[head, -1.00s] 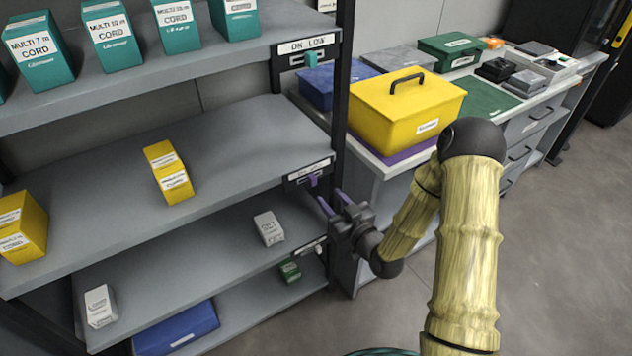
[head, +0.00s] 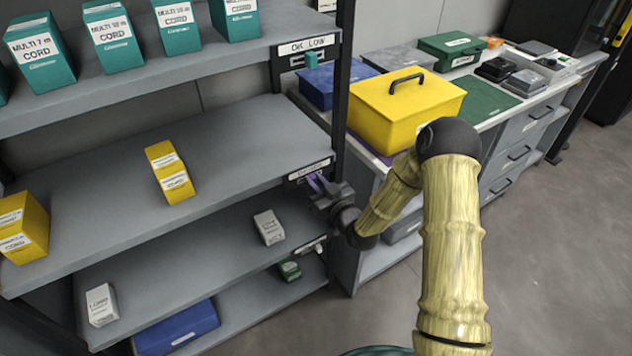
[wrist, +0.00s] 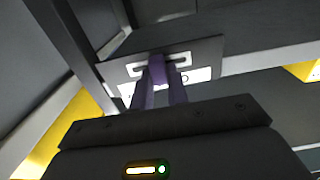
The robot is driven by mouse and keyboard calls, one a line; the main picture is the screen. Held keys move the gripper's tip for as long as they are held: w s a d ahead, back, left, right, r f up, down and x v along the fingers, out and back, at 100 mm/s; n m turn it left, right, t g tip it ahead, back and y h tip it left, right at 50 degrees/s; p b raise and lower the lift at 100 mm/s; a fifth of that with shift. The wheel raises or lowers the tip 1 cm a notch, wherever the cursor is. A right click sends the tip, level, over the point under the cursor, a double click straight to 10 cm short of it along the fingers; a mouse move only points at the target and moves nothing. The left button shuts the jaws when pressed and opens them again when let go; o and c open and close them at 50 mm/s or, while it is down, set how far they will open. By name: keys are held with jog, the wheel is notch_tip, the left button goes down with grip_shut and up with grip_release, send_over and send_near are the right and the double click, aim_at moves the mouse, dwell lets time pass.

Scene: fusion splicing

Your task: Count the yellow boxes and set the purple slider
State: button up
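The yellow boxes stand on the middle shelf: one group at its left end (head: 22,228) and one near its middle (head: 170,172). Each group shows two labels, as of two boxes close together. A yellow corner (wrist: 306,70) shows at the wrist view's right edge. The purple slider (wrist: 158,68) sits in a slot of the label plate (wrist: 205,75) on the shelf's right front. My gripper (head: 315,184) is at that plate.
Teal cord boxes (head: 112,40) stand on the upper shelf, above a plate marked OK LOW (head: 303,46). White boxes (head: 268,228) stand on the shelf below.

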grip_shut()
jog(key=shift+w+d+b, duration=0.3)
jog(key=shift+w+d, duration=0.1)
jog(key=shift+d, duration=0.2)
jog(key=shift+w+d+b, duration=0.25)
jog(key=shift+w+d, duration=0.1)
jog(key=shift+d, duration=0.2)
jog(key=o, duration=0.7)
grip_release()
jog(key=b+v, duration=0.1)
jog(key=v, duration=1.6)
jog(key=shift+s+d, duration=0.15)
